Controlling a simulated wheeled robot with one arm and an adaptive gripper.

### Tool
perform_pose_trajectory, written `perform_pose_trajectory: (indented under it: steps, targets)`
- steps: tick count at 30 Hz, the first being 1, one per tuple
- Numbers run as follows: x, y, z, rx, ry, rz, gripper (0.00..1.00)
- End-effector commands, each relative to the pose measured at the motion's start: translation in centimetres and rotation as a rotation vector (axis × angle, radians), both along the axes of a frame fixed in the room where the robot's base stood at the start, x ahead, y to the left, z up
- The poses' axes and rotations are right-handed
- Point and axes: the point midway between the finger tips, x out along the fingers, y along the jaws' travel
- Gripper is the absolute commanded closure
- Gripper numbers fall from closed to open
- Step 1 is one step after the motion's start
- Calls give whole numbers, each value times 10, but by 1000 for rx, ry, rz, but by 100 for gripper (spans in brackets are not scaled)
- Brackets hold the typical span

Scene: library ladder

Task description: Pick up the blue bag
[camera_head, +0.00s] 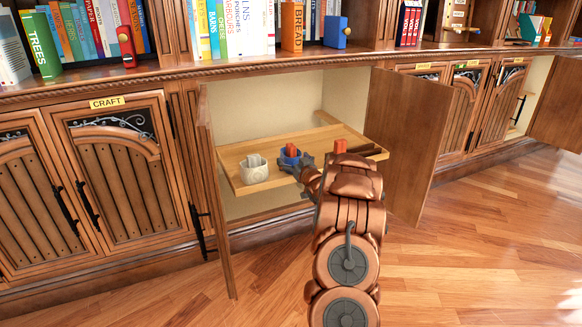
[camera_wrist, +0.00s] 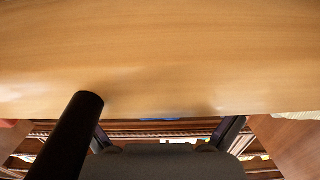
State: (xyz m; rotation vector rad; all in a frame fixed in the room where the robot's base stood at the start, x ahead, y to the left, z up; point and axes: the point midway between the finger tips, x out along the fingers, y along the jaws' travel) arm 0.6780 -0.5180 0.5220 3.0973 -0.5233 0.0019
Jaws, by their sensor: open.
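The blue bag (camera_head: 290,158) is a small blue container with something red standing in it. It sits on the light wooden pull-out tray (camera_head: 232,160) inside the open cupboard. My gripper (camera_head: 302,167) is open, right beside the bag on its right and near side; whether they touch I cannot tell. In the wrist view my gripper (camera_wrist: 165,128) shows its two fingers apart, with a plain wooden surface filling the top. A thin blue sliver (camera_wrist: 158,119) shows between the fingers at that surface's edge, perhaps the bag.
A pale grey-white bag (camera_head: 253,170) stands left of the blue one on the tray. A red item (camera_head: 340,146) is partly hidden behind my arm. Open cupboard doors flank the tray at left (camera_head: 215,200) and right (camera_head: 408,140). The wooden floor in front is clear.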

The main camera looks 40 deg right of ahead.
Motion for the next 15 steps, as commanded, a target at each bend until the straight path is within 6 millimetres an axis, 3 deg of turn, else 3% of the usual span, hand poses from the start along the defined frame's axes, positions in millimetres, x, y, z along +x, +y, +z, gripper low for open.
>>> perform_pose_trajectory:
  steps: [6, 15]
  targets:
    - [15, -6, -1, -1, 1, -1, 0]
    - [18, -7, 0, 2, 2, -1, 0]
